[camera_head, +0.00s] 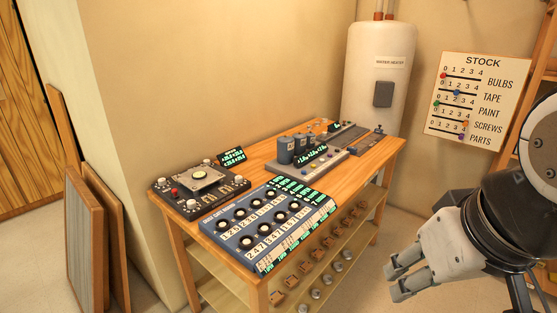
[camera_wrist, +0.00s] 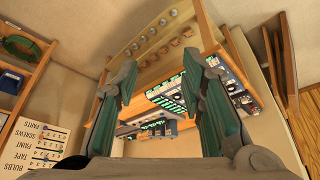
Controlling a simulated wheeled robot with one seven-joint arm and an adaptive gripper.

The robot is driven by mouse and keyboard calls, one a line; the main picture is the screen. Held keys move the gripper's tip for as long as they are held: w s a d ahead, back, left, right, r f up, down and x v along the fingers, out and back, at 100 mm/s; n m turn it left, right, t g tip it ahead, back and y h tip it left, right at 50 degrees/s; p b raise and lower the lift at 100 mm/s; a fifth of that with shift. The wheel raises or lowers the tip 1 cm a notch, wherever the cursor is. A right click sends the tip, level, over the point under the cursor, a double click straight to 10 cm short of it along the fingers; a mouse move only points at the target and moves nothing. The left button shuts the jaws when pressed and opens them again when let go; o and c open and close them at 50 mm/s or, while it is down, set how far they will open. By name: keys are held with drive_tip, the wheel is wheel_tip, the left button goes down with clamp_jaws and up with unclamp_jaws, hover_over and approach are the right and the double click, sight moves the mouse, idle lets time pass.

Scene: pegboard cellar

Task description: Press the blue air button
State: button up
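A wooden workbench (camera_head: 250,178) carries several control panels, and I cannot make out which small button is the blue air button. A dark panel (camera_head: 205,204) with red and white buttons sits at the left end. A blue-grey panel (camera_head: 222,226) with black dials and green displays lies at the front. A grey panel (camera_head: 325,163) with small coloured buttons and blue-grey blocks stands behind it. My gripper (camera_head: 394,276) is right of the bench, apart from it and empty. In the wrist view its two fingers (camera_wrist: 168,75) are spread, with the bench upside down beyond them.
A white water heater (camera_head: 378,75) stands behind the bench's right end. A STOCK board (camera_head: 478,96) hangs on the right wall. Wooden boards (camera_head: 85,240) lean at the left. The lower shelf (camera_head: 330,262) holds knobs or cups. Open floor lies between bench and gripper.

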clamp_jaws()
idle(1.1)
